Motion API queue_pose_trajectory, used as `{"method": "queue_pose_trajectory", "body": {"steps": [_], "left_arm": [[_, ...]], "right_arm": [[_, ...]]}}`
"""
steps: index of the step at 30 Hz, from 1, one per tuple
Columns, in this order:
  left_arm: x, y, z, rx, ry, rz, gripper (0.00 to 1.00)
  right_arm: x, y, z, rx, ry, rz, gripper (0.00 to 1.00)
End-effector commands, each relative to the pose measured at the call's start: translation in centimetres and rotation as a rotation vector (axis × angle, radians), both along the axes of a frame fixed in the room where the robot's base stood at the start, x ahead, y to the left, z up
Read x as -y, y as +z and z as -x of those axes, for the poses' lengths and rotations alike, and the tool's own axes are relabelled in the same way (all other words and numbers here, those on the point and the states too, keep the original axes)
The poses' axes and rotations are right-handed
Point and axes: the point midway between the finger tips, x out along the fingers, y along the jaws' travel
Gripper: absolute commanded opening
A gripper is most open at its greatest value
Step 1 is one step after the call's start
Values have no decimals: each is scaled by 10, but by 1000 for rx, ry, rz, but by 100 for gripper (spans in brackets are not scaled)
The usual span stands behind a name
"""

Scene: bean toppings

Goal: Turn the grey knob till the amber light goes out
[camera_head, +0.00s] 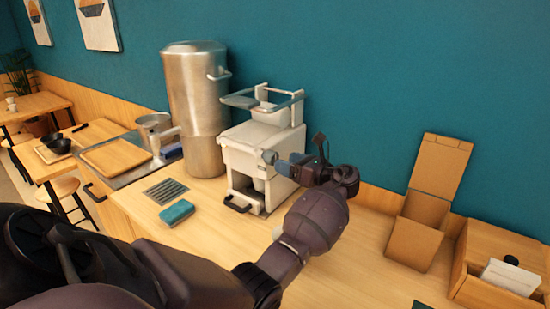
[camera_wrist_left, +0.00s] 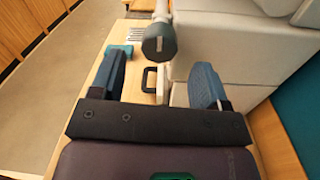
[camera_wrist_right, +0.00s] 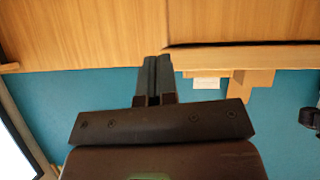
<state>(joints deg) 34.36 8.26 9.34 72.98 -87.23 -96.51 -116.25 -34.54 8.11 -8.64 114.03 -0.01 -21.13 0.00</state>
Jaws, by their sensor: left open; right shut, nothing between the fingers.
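The grey knob (camera_wrist_left: 159,43) is a dark round cap on a pale stem, seen large in the left wrist view. It sticks out from the white machine (camera_head: 252,141) on the counter; in the head view a small grey round end (camera_head: 269,157) shows at its front. My left gripper (camera_wrist_left: 160,62) is open, its blue fingers on either side of the line to the knob, with gaps to both and no clear contact. In the head view the left gripper (camera_head: 288,165) is beside the machine's front right. My right gripper (camera_wrist_right: 157,70) is shut and empty. No amber light shows.
A tall steel container (camera_head: 196,105) stands left of the machine. A teal sponge (camera_head: 177,212) and a drain grate (camera_head: 165,191) lie in front. An open cardboard box (camera_head: 414,244) and a wooden holder (camera_head: 482,293) stand at the right. A black handle (camera_wrist_left: 150,80) is below the knob.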

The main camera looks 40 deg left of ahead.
Motion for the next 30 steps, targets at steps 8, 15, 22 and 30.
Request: {"method": "queue_pose_trajectory", "body": {"steps": [8, 15, 22, 30], "left_arm": [[-38, 0, 5, -1, 1, 0, 69], [-49, 0, 7, 0, -1, 0, 69], [-49, 0, 7, 0, -1, 0, 69], [-49, 0, 7, 0, -1, 0, 30]], "right_arm": [[1, 3, 1, -2, -1, 1, 0], [1, 4, 1, -1, 0, 1, 0], [1, 5, -1, 2, 0, 2, 0], [0, 7, -4, 9, 2, 2, 0]]}}
